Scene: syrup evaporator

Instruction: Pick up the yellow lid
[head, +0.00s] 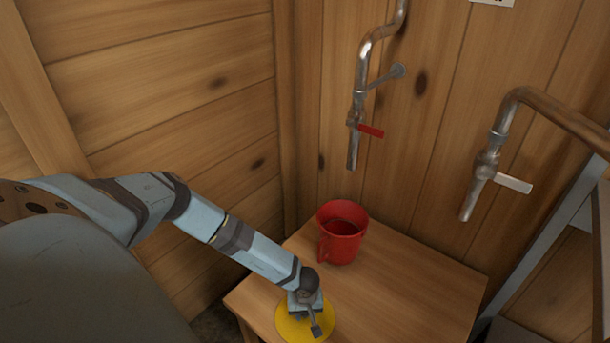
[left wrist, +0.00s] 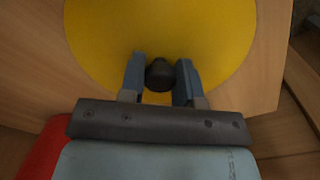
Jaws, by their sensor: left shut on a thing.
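The yellow lid (head: 290,325) is a flat round disc at the front left of the small wooden table. It fills much of the left wrist view (left wrist: 100,45), with a dark round knob (left wrist: 160,74) on it. My left gripper (head: 309,312) is over the lid, and its two blue fingers (left wrist: 161,80) stand on either side of the knob, shut on it. The head view does not show clearly whether the lid touches the table. My right gripper is not in view.
A red cup (head: 342,233) stands on the wooden table (head: 420,290) behind the lid. A pipe with a red-handled tap (head: 355,115) hangs above it, and another with a white handle (head: 487,165) is at the right. The table's right side is clear. Plank walls close off the corner.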

